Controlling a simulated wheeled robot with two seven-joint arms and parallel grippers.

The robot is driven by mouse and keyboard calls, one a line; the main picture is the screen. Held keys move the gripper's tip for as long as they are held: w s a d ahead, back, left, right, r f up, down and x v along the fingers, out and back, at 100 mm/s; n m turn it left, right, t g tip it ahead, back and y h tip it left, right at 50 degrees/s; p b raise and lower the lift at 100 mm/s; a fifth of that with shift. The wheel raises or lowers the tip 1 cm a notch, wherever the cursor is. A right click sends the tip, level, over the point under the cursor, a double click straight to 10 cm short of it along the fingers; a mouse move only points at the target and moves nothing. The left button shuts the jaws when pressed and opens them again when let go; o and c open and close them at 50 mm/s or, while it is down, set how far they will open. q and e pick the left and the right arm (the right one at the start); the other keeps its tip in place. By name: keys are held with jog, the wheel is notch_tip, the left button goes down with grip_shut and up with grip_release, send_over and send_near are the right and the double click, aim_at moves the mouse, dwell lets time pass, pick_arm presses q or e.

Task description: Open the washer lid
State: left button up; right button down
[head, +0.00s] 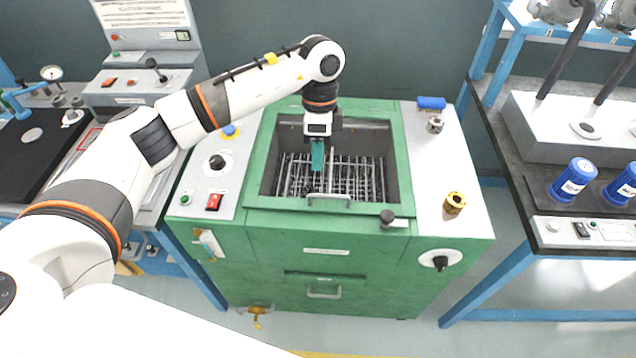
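The green washer (325,255) stands in the middle of the head view. Its top has a green lid frame (256,150) with a silver handle (329,197) at the front edge. Inside the frame a grey basin and a wire rack (345,178) show; I cannot tell whether a clear pane covers them. A dark-knobbed lever (388,217) sits at the front right of the top. My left gripper (317,166) points down over the rack, behind the handle and apart from it. Its teal fingers overlap in this view, so their gap is hidden. My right gripper is out of view.
The washer's left panel holds a red switch (214,202) and a dial (217,162). A brass fitting (454,202) and a blue cylinder (431,103) rest on its right top. A bench with blue jars (573,181) stands right. Grey equipment (140,85) stands left.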

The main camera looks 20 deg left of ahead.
pick_arm(q)
jog(key=p, duration=0.2)
send_over(318, 203)
notch_tip(318, 203, down, 9)
grip_shut()
jog(key=shift+r, duration=0.1)
